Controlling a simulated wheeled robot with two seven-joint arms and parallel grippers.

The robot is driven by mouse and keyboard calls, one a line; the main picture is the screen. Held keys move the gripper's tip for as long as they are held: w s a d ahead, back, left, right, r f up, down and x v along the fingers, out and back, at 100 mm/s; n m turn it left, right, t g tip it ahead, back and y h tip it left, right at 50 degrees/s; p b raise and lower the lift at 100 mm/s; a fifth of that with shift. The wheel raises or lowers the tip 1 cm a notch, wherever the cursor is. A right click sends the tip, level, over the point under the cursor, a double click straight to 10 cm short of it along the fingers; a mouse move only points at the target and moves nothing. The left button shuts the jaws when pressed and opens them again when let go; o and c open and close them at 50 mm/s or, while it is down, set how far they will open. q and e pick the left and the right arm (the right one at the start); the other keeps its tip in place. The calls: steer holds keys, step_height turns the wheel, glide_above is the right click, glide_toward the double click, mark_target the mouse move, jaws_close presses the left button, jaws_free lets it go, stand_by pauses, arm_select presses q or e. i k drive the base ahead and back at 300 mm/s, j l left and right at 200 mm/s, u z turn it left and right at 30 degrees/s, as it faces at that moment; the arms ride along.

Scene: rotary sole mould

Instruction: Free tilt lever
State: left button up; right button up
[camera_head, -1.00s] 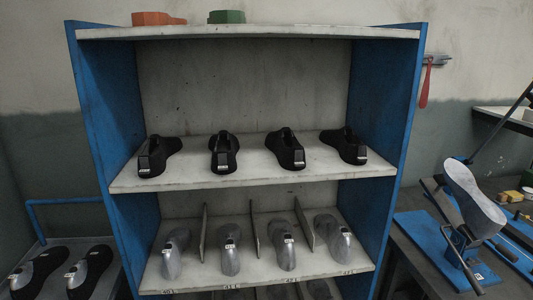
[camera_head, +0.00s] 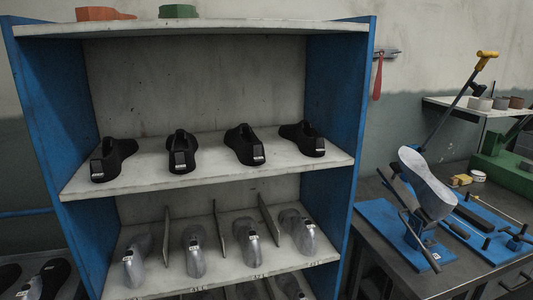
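On the bench at the right stands a blue base plate (camera_head: 398,236) with a metal holding fixture. A grey sole-shaped last (camera_head: 428,184) sits tilted on top of the fixture. A long dark lever (camera_head: 450,115) with a yellow handle end (camera_head: 487,56) rises up and to the right behind the last. Thinner dark bars lie beside the last on its left. Which of these is the tilt lever I cannot tell. Neither of my grippers is in view.
A blue and white shelf unit (camera_head: 331,165) fills the left and middle, holding black shoe forms (camera_head: 246,145) and grey lasts (camera_head: 247,242). A red tool (camera_head: 377,78) hangs on the wall.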

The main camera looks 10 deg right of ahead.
mark_target(454, 228)
steer(key=z, duration=1.5)
